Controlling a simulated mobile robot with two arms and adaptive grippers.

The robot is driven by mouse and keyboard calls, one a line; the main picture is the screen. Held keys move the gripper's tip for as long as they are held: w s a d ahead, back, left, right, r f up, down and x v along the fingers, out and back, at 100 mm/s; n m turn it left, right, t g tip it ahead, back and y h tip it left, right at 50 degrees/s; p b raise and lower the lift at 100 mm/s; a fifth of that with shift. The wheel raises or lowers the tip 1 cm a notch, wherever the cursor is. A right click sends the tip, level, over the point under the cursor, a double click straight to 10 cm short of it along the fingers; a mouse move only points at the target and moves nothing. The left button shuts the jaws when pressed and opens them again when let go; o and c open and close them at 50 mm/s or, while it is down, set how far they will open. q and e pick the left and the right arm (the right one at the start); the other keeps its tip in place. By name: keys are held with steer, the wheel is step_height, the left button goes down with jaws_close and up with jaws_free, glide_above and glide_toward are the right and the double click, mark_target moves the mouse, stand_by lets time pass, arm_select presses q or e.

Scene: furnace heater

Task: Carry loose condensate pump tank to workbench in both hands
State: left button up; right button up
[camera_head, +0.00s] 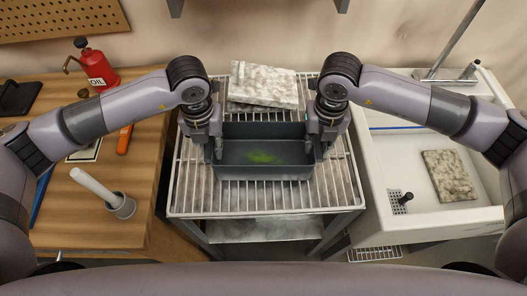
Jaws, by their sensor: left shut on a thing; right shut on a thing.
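The condensate pump tank (262,172) is a dark grey open box with a green patch on its inside floor. It is at the middle of the head view, over a white wire rack; I cannot tell whether it touches the rack. My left gripper (212,152) is shut on the tank's left end wall. My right gripper (318,152) is shut on its right end wall. The tank looks level. The wooden workbench (150,190) is on the left.
The wire rack (340,190) stands between the workbench and a white sink (400,165). Grey speckled slabs (264,84) lie behind the tank, and another slab (449,175) is in the sink. A red oil can (97,70), an orange tool (124,140) and a white-handled item (100,190) occupy the bench.

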arm_select(q)
jaws_close()
arm_select(e)
jaws_close()
arm_select(q)
steer(key=shift+w+r, duration=0.1)
arm_select(e)
steer(key=shift+w+r, duration=0.1)
steer(key=shift+r, duration=0.05)
